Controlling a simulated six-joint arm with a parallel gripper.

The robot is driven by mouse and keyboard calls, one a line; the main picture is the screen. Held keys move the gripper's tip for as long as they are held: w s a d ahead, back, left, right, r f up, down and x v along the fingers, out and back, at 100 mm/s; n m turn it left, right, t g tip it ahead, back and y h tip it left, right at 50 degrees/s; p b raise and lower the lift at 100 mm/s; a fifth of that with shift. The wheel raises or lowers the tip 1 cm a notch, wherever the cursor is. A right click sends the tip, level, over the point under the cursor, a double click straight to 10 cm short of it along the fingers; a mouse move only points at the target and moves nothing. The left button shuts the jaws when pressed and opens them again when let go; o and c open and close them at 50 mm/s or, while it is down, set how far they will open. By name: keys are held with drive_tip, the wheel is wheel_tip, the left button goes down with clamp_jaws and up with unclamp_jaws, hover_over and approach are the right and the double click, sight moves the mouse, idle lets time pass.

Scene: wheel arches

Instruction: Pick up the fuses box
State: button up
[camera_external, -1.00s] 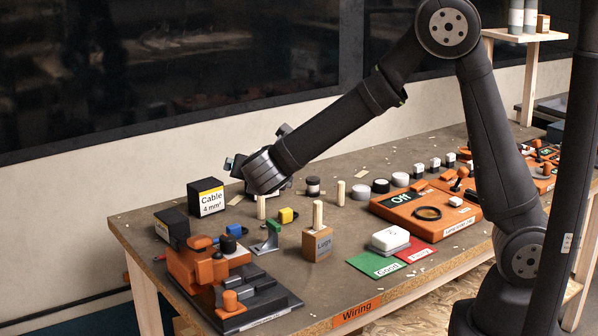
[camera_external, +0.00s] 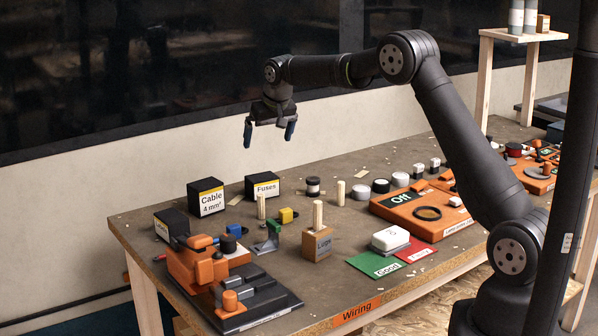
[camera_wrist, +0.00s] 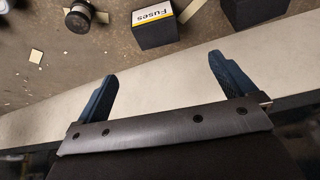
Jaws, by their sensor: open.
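The fuses box (camera_external: 262,186) is a small black cube with a white and yellow label reading "Fuses". It stands near the back edge of the workbench, and it also shows at the top of the wrist view (camera_wrist: 154,27). My gripper (camera_external: 269,138) is open and empty, pointing down, in the air above and behind the box in the external view. In the wrist view its two blue fingers (camera_wrist: 165,80) are spread apart over the pale wall strip, with the box beyond the fingertips and apart from them.
A black "Cable 4 mm²" box (camera_external: 206,197) stands left of the fuses box. A dark round part (camera_external: 313,186) and wooden pegs stand to its right and front. An orange fixture (camera_external: 205,265) is at the front left. The wall runs close behind the bench.

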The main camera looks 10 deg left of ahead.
sight(263, 177)
drive_tip(key=x, duration=1.1)
drive_tip(key=shift+f, duration=0.3)
drive_tip(key=shift+d+x, duration=0.15)
drive_tip(key=shift+x, duration=1.15)
drive_tip(key=shift+d+x, duration=0.15)
drive_tip(key=shift+x, duration=1.2)
drive_tip(key=c, duration=1.1)
